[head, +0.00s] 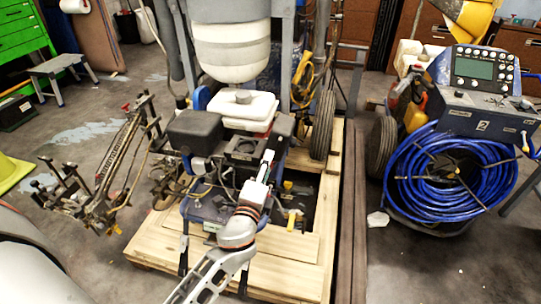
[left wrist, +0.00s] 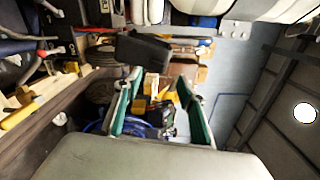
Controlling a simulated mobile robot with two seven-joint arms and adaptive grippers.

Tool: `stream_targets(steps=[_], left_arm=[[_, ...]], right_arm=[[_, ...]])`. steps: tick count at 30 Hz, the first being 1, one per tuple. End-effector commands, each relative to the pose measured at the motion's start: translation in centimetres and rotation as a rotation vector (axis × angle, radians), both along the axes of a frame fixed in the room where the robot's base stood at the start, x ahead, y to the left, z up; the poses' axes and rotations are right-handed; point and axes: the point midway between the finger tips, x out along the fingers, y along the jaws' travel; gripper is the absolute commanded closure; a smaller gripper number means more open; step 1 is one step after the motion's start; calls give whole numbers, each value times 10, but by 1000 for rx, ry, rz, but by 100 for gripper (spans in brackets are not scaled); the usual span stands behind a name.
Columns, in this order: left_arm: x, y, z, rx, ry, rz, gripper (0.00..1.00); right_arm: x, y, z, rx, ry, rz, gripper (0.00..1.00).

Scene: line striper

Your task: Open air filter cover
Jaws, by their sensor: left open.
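The line striper's engine stands in the middle of the head view, with a white fuel tank (head: 243,110) on top. A black boxy cover (head: 195,131) sits left of the tank and looks closed; I cannot tell for sure that it is the air filter cover. A dark square housing (head: 243,148) lies in front of the tank. My left gripper (head: 267,158) is just right of this housing, seen edge-on. In the left wrist view its two green-padded fingers (left wrist: 160,108) are apart with nothing held between them. A dark panel (left wrist: 148,50) shows beyond them. My right gripper is out of view.
The striper stands on a wooden pallet (head: 285,270). A machine with a coiled blue hose (head: 455,175) stands at right. A metal spray-arm frame (head: 115,165) is at left, with a grey step stool (head: 60,68) behind it. Open floor lies at left.

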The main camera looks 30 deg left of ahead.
Motion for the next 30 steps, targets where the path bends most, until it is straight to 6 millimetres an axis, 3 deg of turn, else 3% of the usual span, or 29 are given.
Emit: stream_targets(steps=[6, 23, 26, 30], left_arm=[[-18, -5, 0, -1, 0, 0, 60], [-20, -5, -1, -3, 1, -1, 60], [-30, -7, -13, -52, 19, -10, 60], [-73, -15, -56, -272, 89, -42, 60]], right_arm=[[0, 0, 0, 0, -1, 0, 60], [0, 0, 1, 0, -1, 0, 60], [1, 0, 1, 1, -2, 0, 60], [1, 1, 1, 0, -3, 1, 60]])
